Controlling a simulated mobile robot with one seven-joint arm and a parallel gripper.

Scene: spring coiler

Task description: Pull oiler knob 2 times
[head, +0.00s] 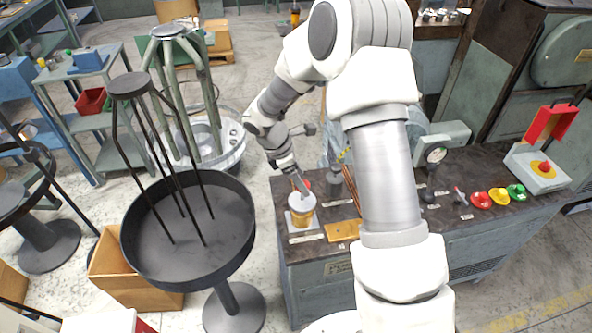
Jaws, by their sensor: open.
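The oiler (302,217) is a small amber cup with a pale top, on a light plate at the left end of the dark bench top. A bit of red (307,184) shows at its top beside my fingers; it may be the knob, and it is mostly hidden. My gripper (301,189) reaches down from the upper left with its fingers at the top of the oiler. It is open. I cannot tell whether the fingers are around the knob or touching it.
A dark grey can (334,182) stands close right of the oiler, and a yellow block (342,231) lies in front. Coloured buttons (498,196) and a red-and-grey switch box (545,166) are at the right. A round black tray stand (190,270) stands left of the bench.

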